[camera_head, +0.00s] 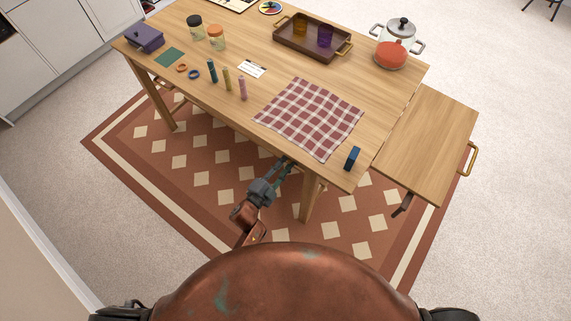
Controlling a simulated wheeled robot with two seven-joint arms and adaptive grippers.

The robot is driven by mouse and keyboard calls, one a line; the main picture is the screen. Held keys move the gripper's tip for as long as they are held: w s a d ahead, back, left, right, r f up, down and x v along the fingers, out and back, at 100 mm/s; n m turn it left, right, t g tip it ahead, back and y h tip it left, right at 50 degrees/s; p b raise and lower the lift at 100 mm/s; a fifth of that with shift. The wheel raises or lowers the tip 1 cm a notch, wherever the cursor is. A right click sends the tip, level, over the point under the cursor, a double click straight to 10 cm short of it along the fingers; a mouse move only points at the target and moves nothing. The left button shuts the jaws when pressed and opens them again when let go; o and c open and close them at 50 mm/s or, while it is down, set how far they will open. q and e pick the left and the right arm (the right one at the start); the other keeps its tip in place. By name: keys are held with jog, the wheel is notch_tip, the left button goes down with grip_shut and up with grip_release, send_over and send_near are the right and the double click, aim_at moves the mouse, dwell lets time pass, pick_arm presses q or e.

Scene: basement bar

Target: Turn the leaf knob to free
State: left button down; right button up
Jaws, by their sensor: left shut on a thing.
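The wooden table (215,103) has a hinged-looking leaf (432,140) at its right end, lying roughly level with the top. A brass handle (470,158) is on the leaf's outer edge, and a dark bracket (403,206) shows under its near corner. My left gripper (287,163) reaches up to the table's front edge, below the checkered cloth. Its fingers are closed there on what appears to be the leaf knob, which the fingers and table edge hide. The knob's setting cannot be seen. My right gripper is not in view.
A checkered cloth (310,117) and a blue block (352,158) lie near the front edge. A brown tray (312,55) with cups and a red-and-white pot (391,55) stand at the back. A table leg (311,199) stands right of my left arm.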

pick_arm(q)
jog(key=shift+n, duration=0.4)
jog(key=shift+f, duration=0.1)
jog(key=c, duration=1.6)
grip_release()
jog(key=shift+s+a, duration=0.1)
jog(key=v, duration=1.1)
jog(key=shift+s+a, duration=0.2)
jog(key=shift+s, duration=0.1)
